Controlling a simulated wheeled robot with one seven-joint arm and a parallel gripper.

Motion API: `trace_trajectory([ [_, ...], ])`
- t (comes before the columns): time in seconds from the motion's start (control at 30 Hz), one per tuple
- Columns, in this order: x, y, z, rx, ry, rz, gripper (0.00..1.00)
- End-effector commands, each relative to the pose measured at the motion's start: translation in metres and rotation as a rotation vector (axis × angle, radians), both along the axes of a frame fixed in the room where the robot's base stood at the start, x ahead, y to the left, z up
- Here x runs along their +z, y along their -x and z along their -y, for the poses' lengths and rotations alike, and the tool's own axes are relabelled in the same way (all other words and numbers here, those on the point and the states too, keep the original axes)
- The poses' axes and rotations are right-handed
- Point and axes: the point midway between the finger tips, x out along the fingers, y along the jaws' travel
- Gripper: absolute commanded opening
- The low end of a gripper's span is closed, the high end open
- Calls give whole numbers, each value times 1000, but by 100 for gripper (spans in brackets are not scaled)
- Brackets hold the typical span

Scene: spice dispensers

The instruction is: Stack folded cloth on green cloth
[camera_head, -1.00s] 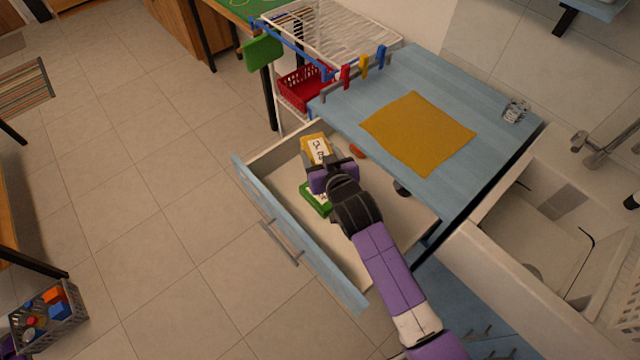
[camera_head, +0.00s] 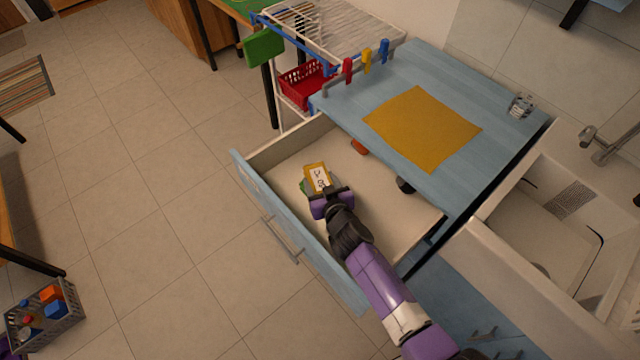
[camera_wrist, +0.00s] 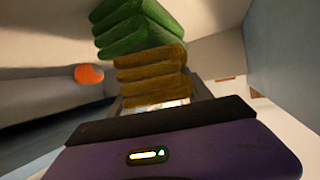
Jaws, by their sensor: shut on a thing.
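My gripper (camera_head: 331,196) is inside the open drawer, shut on a folded yellow-brown cloth (camera_head: 316,171) with a white label. In the wrist view the folded cloth (camera_wrist: 151,75) shows its stacked layers just beyond the gripper (camera_wrist: 165,108). The folded green cloth (camera_wrist: 135,27) lies directly past it in that view, close against it. In the head view only a small edge of the green cloth (camera_head: 303,187) shows at the left of the yellow cloth; the rest is hidden. I cannot tell whether the two cloths touch.
The open drawer (camera_head: 290,160) has raised walls around my gripper. An orange object (camera_head: 359,146) and a dark round object (camera_head: 405,185) are at its back. A flat yellow cloth (camera_head: 422,128) lies on the blue counter (camera_head: 395,75) above. The drawer's right part is bare.

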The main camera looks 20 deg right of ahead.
Motion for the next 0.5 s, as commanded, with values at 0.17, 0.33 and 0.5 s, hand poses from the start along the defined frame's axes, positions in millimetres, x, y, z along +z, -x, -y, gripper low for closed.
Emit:
trace_trajectory([
  [0.17, 1, 0, 0, 0, 0, 1, 14],
  [0.33, -2, 0, 0, 0, -1, 1, 14],
  [0.5, -2, 0, 0, 0, -1, 0, 80],
])
